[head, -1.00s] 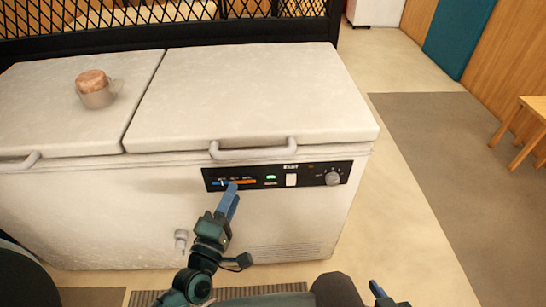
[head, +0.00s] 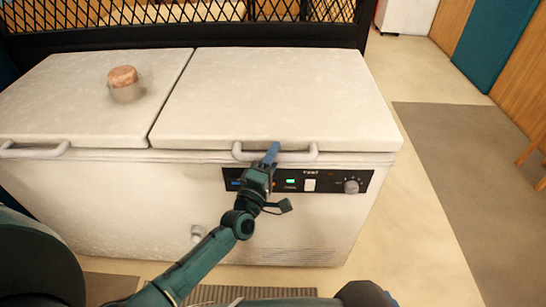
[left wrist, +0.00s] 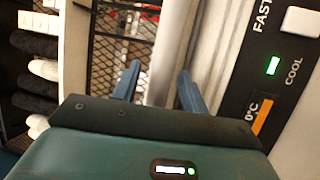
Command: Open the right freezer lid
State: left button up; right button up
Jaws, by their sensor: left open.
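The white chest freezer (head: 120,200) has two lids, and both are shut. The right lid (head: 290,95) has a pale bar handle (head: 305,155) along its front edge. My left gripper (head: 271,153) is open, with its blue fingers at the left-middle part of this handle. In the left wrist view its two fingers (left wrist: 157,75) are apart, with a pale bar or edge just beyond and between them. I cannot tell whether they touch the handle. My right gripper is not in view; only a dark part of my body shows at the bottom edge.
A control panel (head: 340,182) sits below the right handle. A black mesh barrier (head: 180,30) runs behind the freezer. Open floor lies to the right.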

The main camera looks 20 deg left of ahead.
pick_arm(q)
jog(key=shift+c, duration=0.2)
grip_shut()
dwell(0.3)
